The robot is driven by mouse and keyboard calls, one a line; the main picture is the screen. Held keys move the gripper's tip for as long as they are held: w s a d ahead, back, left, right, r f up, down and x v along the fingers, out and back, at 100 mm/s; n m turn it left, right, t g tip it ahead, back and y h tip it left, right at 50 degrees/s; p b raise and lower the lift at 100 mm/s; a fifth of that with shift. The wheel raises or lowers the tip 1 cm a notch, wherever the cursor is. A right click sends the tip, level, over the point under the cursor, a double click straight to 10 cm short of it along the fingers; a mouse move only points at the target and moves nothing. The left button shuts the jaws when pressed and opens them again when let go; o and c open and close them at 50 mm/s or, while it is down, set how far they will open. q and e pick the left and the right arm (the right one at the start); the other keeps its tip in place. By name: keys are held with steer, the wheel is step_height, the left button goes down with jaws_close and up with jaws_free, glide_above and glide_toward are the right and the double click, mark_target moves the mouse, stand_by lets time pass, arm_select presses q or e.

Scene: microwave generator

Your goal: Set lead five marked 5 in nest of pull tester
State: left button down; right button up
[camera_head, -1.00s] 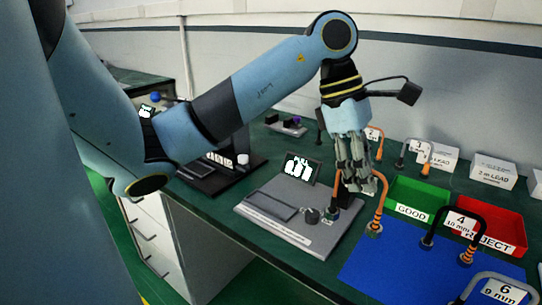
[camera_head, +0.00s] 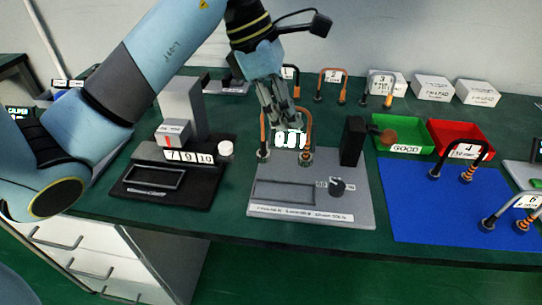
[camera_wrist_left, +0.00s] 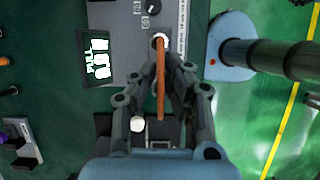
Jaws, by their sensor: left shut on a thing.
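My left gripper (camera_head: 284,118) is shut on an orange lead (camera_head: 308,126), which hangs upright from the fingers with dark end fittings at both ends. No number on it is readable. The pull tester (camera_head: 350,207) is a grey plate with a lit display (camera_head: 290,139), a dark knob (camera_head: 338,186) and a black block (camera_head: 352,141) at its right. The lead is over the tester's rear left part, in front of the display; I cannot tell whether its ends touch the plate. The left wrist view shows the orange cable (camera_wrist_left: 161,85) between the fingers. My right gripper is not in view.
A black caliper station (camera_head: 200,195) stands left of the tester. Behind are several leads and white boxes (camera_head: 433,88). To the right lie the green GOOD tray (camera_head: 402,149), the red tray (camera_head: 452,128) and a blue mat (camera_head: 420,215) with leads 4 and 6.

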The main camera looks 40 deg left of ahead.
arm_select(q)
step_height(320, 180, down, 9)
steer(key=shift+d+p, duration=0.2)
steer(key=shift+p, duration=0.25)
steer(key=c, duration=1.8)
jaws_free()
steer(key=shift+f, duration=0.2)
steer(key=shift+c, duration=0.2)
steer(key=o, duration=0.4)
steer(key=shift+o, duration=0.2)
steer(key=shift+r, duration=0.1)
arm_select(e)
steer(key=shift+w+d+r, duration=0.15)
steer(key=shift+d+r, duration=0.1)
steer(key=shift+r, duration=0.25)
